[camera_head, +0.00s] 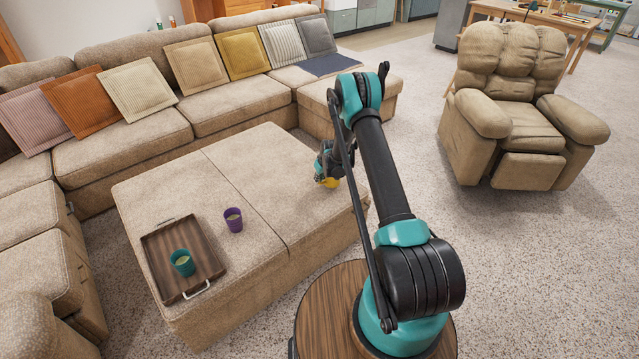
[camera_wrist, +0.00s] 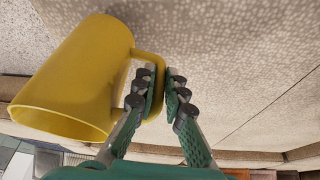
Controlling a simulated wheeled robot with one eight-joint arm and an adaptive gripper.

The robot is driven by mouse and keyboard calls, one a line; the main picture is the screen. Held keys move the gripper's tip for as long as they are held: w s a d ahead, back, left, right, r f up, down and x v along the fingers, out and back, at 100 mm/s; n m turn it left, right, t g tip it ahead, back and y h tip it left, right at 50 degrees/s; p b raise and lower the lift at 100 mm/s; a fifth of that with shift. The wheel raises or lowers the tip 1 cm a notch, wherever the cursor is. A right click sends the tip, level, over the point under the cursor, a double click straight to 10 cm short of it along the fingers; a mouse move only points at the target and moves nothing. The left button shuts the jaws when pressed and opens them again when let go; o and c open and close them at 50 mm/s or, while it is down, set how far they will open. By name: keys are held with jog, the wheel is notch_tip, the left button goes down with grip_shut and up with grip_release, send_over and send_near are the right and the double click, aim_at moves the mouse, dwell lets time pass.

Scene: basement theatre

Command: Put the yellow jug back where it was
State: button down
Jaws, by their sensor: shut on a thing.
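The yellow jug (camera_wrist: 78,78) fills the left of the wrist view, its open rim toward the lower left. Its handle passes between the fingers of my gripper (camera_wrist: 164,80), which is shut on it. In the head view my gripper (camera_head: 327,168) is over the right end of the beige ottoman (camera_head: 250,160). Only a small part of the jug (camera_head: 331,182) shows below it there; my gripper and arm hide the rest. I cannot tell whether the jug touches the ottoman or hangs just above it.
On the ottoman, a purple cup (camera_head: 233,220) stands beside a wooden tray (camera_head: 160,262) holding a teal cup (camera_head: 182,262). A sectional sofa (camera_head: 235,100) with several cushions lies behind and left. A recliner (camera_head: 515,110) stands right. The ottoman's middle is clear.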

jog(key=shift+f, duration=1.15)
jog(key=c, duration=1.6)
grip_release()
jog(key=shift+f, duration=0.1)
